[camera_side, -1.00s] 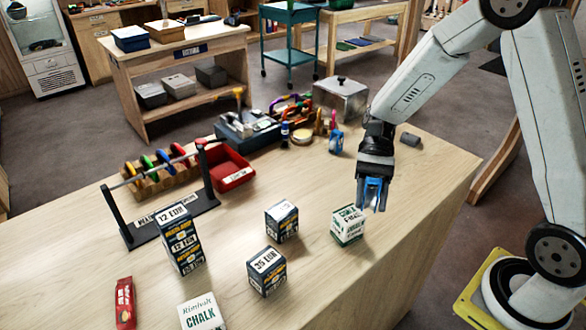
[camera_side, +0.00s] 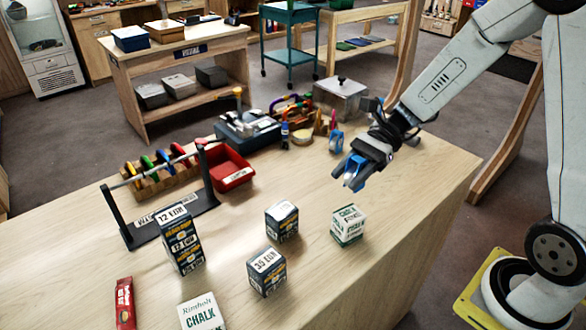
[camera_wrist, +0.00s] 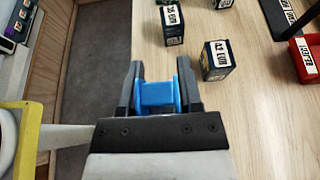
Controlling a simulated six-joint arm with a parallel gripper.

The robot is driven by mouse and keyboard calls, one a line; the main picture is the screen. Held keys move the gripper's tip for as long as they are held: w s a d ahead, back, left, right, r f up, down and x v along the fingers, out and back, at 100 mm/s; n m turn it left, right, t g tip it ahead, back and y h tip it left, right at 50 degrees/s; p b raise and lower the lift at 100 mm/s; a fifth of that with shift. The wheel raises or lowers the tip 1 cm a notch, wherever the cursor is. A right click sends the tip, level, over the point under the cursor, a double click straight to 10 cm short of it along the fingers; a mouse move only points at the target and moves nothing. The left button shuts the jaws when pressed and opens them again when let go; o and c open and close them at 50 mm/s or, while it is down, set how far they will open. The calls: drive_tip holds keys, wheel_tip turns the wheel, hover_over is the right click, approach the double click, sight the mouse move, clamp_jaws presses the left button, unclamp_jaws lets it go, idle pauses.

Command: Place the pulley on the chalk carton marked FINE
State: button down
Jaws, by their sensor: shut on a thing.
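The chalk carton (camera_side: 348,225), white and green with a label that seems to read FINE, stands upright near the table's right edge in the side view. I cannot make it out in the wrist view. My gripper (camera_side: 354,173) is shut on the blue pulley (camera_wrist: 158,97), which sits between both fingers in the wrist view. In the side view the pulley (camera_side: 353,172) shows at the fingertips, above and behind the carton and apart from it. The gripper is tilted, with its fingers pointing down to the left.
Dark boxes (camera_side: 267,272) (camera_side: 281,221) stand left of the carton, with a taller stack (camera_side: 180,240) beyond. A white chalk pack (camera_side: 201,313) and red packet (camera_side: 124,303) lie in front. A rack (camera_side: 165,190), red bin (camera_side: 230,168) and metal box (camera_side: 340,97) stand farther back.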

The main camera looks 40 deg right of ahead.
drive_tip(key=shift+f, duration=1.8)
drive_tip(key=shift+f, duration=1.8)
drive_tip(key=shift+f, duration=0.1)
drive_tip(key=shift+c, duration=1.4)
unclamp_jaws()
